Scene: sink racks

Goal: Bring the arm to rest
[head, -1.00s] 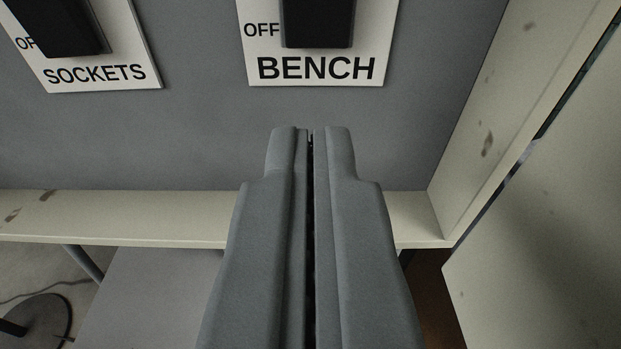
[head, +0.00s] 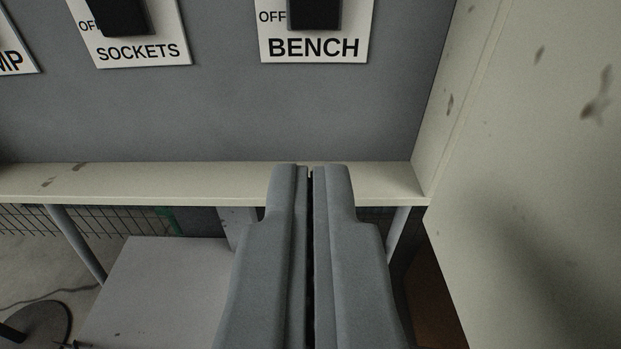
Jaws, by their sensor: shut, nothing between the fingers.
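My gripper (head: 310,170) is shut, its two grey fingers side by side with only a thin dark gap between them. It holds nothing and points at the grey panel (head: 260,115) of a cabinet. The fingertips overlap the cabinet's pale lower edge (head: 130,182) in the picture. I see no contact with the panel.
The BENCH switch plate (head: 315,47) is above the gripper. The SOCKETS plate (head: 143,50) is to its left, with another cut-off plate (head: 14,62) further left. A pale door (head: 530,170) stands close at right. A grey box-like surface (head: 160,285) is below left.

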